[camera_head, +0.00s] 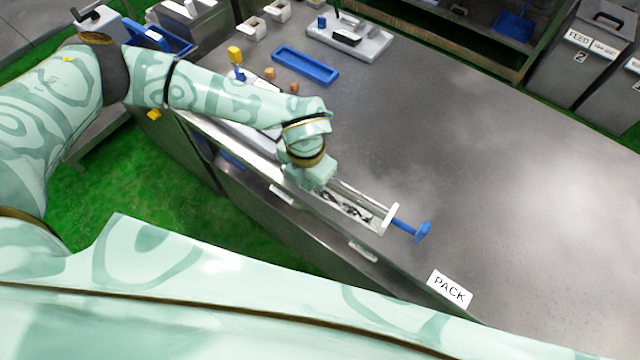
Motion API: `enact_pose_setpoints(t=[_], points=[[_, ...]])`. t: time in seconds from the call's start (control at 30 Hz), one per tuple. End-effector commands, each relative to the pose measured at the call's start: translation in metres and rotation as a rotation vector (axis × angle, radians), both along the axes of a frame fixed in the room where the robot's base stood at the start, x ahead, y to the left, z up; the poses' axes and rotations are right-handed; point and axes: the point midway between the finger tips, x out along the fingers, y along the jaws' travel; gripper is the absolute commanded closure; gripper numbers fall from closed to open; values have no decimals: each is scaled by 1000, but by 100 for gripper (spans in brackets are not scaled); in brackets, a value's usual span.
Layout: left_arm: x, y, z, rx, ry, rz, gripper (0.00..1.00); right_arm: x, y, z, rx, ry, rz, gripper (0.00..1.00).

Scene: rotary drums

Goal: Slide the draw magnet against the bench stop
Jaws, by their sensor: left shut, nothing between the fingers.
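My left gripper (310,178) is at the bench's front edge, over the near end of a narrow pale trough (380,228) with dark bits in it. It is shut, and its fingertips are hard to make out. A blue T-shaped handle (412,230) sticks out past the trough's far end, apart from my gripper; it looks like the end of the draw magnet. A pale upright plate (390,216) stands beside the handle. I cannot tell which part is the bench stop. My right gripper is not in view.
The grey bench (480,190) is clear to the right. A blue tray (305,65), small brown blocks and a yellow-topped tool (235,55) lie at its back left. A PACK label (450,289) marks the front edge. Grey bins (590,55) stand at the far right.

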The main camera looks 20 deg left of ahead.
Motion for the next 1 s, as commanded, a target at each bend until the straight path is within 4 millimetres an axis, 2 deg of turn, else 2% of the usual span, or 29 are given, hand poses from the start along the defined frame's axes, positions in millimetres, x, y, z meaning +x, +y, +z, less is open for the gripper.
enact_pose_setpoints(t=[0.43,0.5,0.7,1.0], points=[[-1,-1,-93,-3,3,-2,100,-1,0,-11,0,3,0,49],[13,-7,-89,-4,-3,-3,100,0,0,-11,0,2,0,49],[32,-15,-88,-5,1,-4,100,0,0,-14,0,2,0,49],[37,-17,-87,-7,3,-3,100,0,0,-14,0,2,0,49]])
